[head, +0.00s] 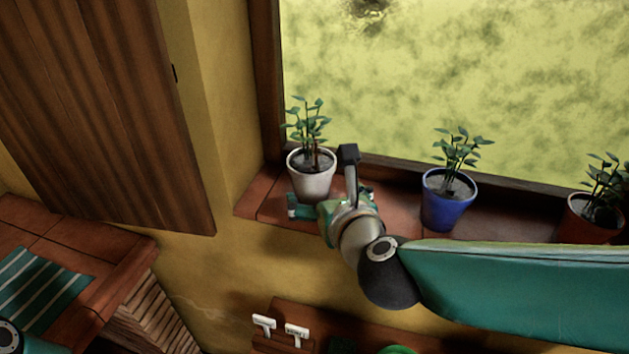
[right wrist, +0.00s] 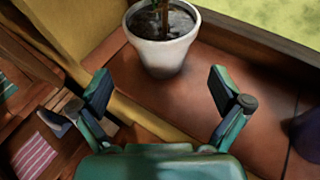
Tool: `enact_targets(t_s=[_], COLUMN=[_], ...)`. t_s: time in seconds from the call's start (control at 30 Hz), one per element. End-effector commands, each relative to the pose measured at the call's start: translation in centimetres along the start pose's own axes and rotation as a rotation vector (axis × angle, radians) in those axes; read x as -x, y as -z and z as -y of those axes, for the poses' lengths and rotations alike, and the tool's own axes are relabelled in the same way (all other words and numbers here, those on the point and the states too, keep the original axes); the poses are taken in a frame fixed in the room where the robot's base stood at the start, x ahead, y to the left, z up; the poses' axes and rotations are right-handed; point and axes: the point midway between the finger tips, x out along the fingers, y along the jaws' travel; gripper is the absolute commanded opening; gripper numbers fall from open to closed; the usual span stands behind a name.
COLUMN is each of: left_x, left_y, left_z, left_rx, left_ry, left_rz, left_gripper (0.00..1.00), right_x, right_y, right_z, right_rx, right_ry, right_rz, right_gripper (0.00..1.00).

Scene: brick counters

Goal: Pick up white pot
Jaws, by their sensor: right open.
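The white pot (head: 312,182) with dark soil and a green plant stands upright on the brick window sill, at its left end. It also shows at the top of the right wrist view (right wrist: 163,52). My right gripper (head: 322,180) is open beside the pot's near side, and one finger shows to the right of the pot in the head view. In the right wrist view the two fingers (right wrist: 160,92) are spread wide, with the pot ahead of the gap between them. Nothing is held. My left gripper is not in view.
A blue pot (head: 447,208) and a terracotta pot (head: 580,222), both planted, stand farther right on the sill (head: 262,205). A wooden cabinet (head: 110,90) hangs at the left. A brick counter (head: 118,262) with a striped green cloth (head: 45,290) is lower left.

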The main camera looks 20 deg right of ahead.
Motion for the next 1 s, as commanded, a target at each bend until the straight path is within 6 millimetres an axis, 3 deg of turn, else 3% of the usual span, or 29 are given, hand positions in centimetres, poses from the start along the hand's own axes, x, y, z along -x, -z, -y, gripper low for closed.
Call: enact_targets(t_s=[0.1,0.43,0.7,1.0], left_x=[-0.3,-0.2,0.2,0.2], left_y=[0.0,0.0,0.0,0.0], left_z=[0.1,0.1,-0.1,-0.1], left_rx=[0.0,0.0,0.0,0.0], left_ry=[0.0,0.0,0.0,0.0], left_rz=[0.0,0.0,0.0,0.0], left_gripper=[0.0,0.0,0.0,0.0], right_x=[-2.1,-4.5,-8.1,-8.6], right_y=[0.1,-0.1,-0.3,-0.2], right_z=[-0.1,0.0,0.2,0.2], right_rx=[0.001,0.003,0.003,0.002], right_ry=[-0.001,-0.004,-0.003,-0.004], right_rz=[-0.003,-0.002,-0.001,0.0], right_gripper=[1.0,1.0,1.0,1.0])
